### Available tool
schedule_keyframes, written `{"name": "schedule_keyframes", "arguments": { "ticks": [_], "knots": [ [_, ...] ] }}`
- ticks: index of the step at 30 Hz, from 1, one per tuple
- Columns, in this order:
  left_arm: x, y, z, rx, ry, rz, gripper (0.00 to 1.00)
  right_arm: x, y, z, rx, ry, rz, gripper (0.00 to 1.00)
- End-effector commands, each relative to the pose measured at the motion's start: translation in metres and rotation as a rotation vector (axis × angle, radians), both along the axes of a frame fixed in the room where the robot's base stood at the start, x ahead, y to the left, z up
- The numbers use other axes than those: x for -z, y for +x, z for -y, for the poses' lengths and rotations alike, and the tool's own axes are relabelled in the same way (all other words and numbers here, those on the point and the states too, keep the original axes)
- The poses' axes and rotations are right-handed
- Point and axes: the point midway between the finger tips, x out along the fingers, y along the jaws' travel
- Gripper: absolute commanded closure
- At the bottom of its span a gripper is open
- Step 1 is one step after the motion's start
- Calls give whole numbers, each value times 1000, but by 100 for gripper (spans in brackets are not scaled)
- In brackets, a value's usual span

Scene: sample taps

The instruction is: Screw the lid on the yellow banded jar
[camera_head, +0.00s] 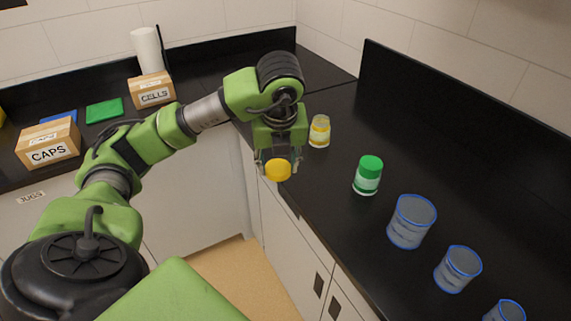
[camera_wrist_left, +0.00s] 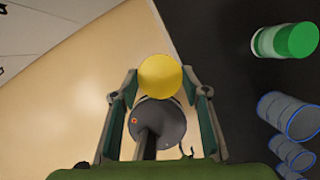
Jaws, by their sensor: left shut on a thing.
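My left gripper (camera_head: 278,168) is shut on a yellow lid (camera_head: 278,170) and holds it in the air beside the front edge of the right-hand counter. The lid also shows between the fingers in the left wrist view (camera_wrist_left: 160,76). The yellow banded jar (camera_head: 319,131) stands upright on the counter, to the right of the gripper and apart from it. Its top looks pale and shows no yellow lid. My right gripper does not show in either view.
A green-lidded jar (camera_head: 368,175) and several blue-rimmed clear beakers (camera_head: 411,222) stand along the right counter (camera_head: 330,200). Open floor (camera_head: 225,270) lies below.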

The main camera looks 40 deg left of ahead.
Motion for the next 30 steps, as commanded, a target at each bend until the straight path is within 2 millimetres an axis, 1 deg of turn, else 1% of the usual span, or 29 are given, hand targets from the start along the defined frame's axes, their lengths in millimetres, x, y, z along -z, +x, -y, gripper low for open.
{"name": "schedule_keyframes", "arguments": {
  "ticks": [4, 14, 17, 20, 23, 30],
  "knots": [
    [-2, -4, 1, 0, -1, 1, 65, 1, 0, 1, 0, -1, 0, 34],
    [-2, -4, 1, 1, 0, 0, 65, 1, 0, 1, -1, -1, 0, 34],
    [0, -4, 2, 29, 0, -1, 65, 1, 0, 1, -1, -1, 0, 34],
    [7, -6, 7, 130, 0, -2, 65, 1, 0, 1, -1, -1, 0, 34],
    [17, -9, 15, 308, 2, -4, 65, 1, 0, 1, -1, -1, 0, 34],
    [47, -18, 41, 836, -1, -3, 65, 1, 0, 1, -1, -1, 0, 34]
  ]
}}
